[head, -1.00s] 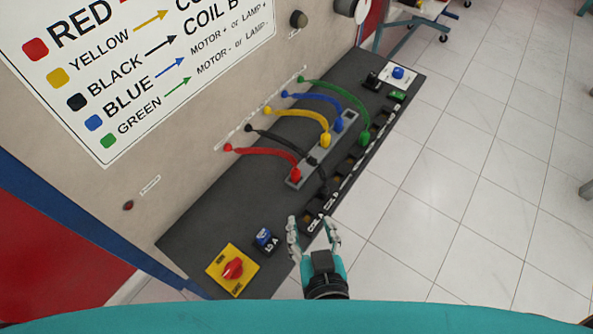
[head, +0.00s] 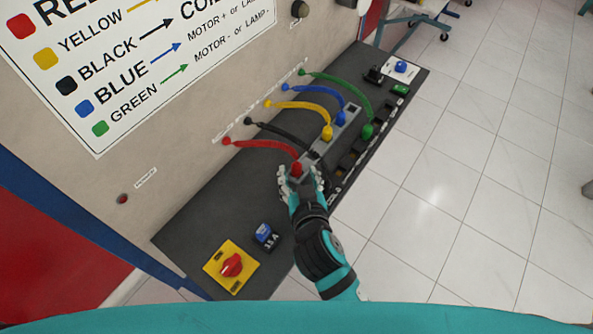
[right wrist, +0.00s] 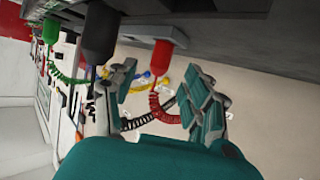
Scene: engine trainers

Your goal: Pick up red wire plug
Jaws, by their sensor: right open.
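The red wire plug (head: 297,168) sits in the grey socket strip (head: 327,142) on the dark panel, at the strip's near end. Its red wire (head: 262,145) runs left to the wall. My right gripper (head: 298,178) is open with its fingers close around the near side of the red plug. In the right wrist view the red plug (right wrist: 162,54) hangs just beyond the gap between the open fingers (right wrist: 163,92), and I see no contact. The gripper partly hides the plug's surroundings in the head view. My left gripper is not in view.
The black (head: 280,130), yellow (head: 327,130), blue (head: 340,117) and green (head: 367,130) wires run beside the red one. A red rotary switch (head: 231,265) on a yellow plate and a blue switch (head: 264,233) are at the near end. Tiled floor is right.

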